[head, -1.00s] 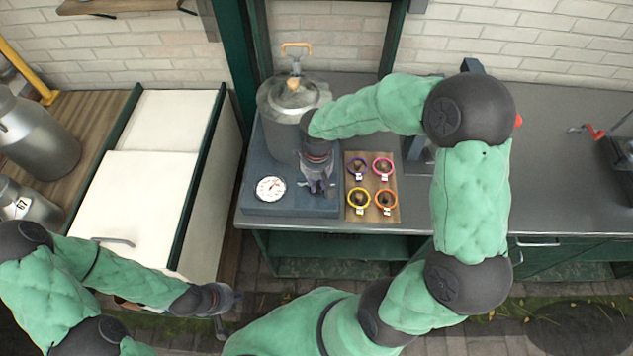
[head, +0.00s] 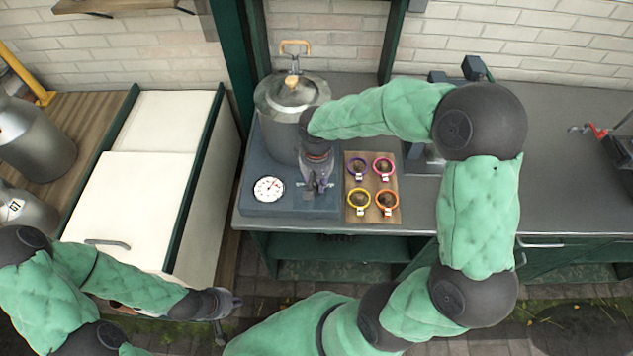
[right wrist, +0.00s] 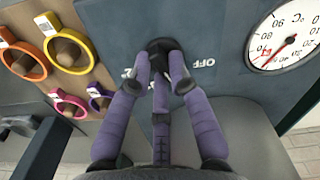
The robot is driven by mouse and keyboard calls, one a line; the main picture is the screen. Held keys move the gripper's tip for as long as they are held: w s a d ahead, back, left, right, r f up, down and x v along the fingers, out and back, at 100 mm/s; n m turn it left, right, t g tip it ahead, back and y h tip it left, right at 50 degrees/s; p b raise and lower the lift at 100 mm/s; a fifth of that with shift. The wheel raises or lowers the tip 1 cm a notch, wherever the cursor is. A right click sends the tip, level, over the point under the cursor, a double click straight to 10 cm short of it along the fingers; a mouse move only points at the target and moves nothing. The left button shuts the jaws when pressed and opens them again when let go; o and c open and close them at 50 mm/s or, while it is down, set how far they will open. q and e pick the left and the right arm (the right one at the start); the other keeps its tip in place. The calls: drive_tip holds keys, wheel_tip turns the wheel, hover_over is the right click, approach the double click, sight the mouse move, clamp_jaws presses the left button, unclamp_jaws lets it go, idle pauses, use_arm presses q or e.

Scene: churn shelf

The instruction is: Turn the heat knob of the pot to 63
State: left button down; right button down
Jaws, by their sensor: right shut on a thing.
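The grey pot (head: 292,110) with a lidded top stands on a blue-grey heater base (head: 290,204) in the head view. A white round dial with a red needle (head: 268,189) is on the base; it also shows in the right wrist view (right wrist: 288,38), marked in °C. The dark heat knob (right wrist: 160,46) is on the panel beside an "OFF" mark; the fingers hide some markings, and I cannot read its setting. My right gripper (right wrist: 160,75) is shut on the knob; it also shows in the head view (head: 318,187). My left gripper (head: 228,303) hangs low, away from the pot, its fingers unclear.
A brown board (head: 372,213) with several coloured rings lies just right of the base. A white chest (head: 145,190) and metal churns (head: 35,140) stand at the left. The grey counter (head: 560,190) is mostly clear toward the right.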

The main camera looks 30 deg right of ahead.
sight(316, 185)
idle(0.3)
drive_tip(key=c, duration=1.1)
unclamp_jaws()
drive_tip(key=shift+c, duration=0.2)
wheel_tip(316, 185, up, 12)
drive_tip(key=shift+f, duration=0.1)
